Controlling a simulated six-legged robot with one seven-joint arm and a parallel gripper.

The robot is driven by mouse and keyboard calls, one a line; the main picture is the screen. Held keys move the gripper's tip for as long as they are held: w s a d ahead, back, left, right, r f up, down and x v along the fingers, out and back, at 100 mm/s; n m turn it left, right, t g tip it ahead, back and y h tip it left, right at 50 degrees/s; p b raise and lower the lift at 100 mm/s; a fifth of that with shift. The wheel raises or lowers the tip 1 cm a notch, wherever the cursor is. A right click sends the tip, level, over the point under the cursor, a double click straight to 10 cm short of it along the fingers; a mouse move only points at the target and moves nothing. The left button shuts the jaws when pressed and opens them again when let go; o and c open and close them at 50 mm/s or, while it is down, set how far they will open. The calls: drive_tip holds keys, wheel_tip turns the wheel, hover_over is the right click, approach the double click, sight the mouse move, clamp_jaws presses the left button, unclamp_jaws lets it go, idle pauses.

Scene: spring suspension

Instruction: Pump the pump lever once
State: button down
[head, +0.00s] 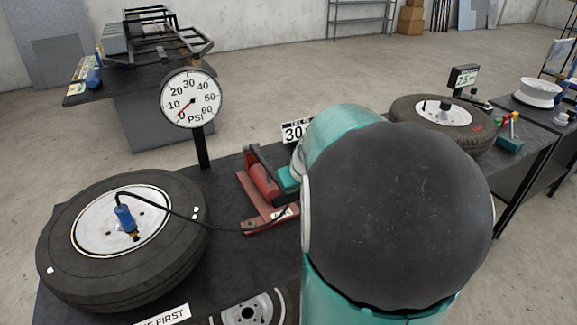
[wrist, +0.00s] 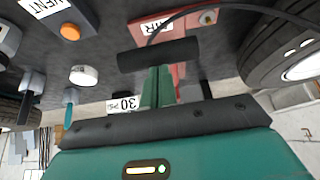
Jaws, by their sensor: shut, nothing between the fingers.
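The red pump (head: 262,190) stands on the dark table, right of the large tire. In the wrist view the red base (wrist: 188,20) with its label is at the top. A black crosswise bar (wrist: 157,55), which looks like the pump lever's grip, lies in front of my gripper (wrist: 158,75). My green fingers are shut together with nothing between them. Their tips run up to the bar, which partly hides them; I cannot tell if they touch. In the head view my own arm covers most of the gripper and the lever. The PSI gauge (head: 191,98) needle points near 0.
The large tire (head: 64,215) with a blue valve fitting (head: 124,218) and black hose lies left of the pump. Another tire (head: 440,120) is at the right. A number sign (head: 297,131) stands behind. An orange button (wrist: 70,32) by a VENT label shows in the wrist view.

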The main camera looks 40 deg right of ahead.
drive_tip(key=r, duration=0.3)
drive_tip(key=shift+w+d, duration=0.25)
drive_tip(key=shift+w, duration=0.15)
drive_tip(key=v, duration=1.1)
drive_tip(key=shift+a+f, duration=0.15)
